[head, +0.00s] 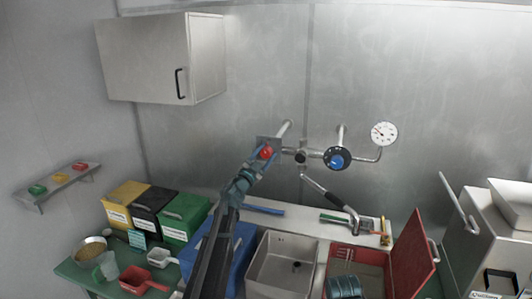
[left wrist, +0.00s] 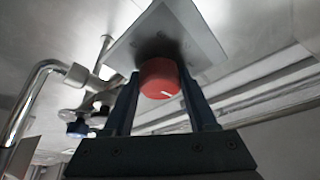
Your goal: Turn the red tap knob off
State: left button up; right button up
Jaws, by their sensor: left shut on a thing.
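The red tap knob (head: 266,153) sits on a square metal plate on the back wall, left of the pipework. In the left wrist view the red knob (left wrist: 160,79) has a short white mark near its lower right edge, and the grey plate (left wrist: 190,35) is behind it. My left gripper (head: 258,160) reaches up from below and is shut on the red knob, one finger on each side of it. My right gripper is not in view.
A blue knob (head: 337,158) and a round gauge (head: 385,133) are on the pipes to the right. A metal sink (head: 283,262) is below. A wall cabinet (head: 160,58) hangs at upper left. Yellow, black and green bins (head: 184,217) stand at lower left.

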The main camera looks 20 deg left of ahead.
pick_arm(q)
jog(key=shift+m+g+h, duration=0.3)
jog(key=shift+m, duration=0.5)
jog(key=shift+m+p, duration=0.3)
jog(key=o, duration=1.4)
jog(key=shift+c, duration=0.2)
jog(key=b+v, duration=0.3)
jog(key=v, duration=1.1)
jog(key=shift+b, duration=0.4)
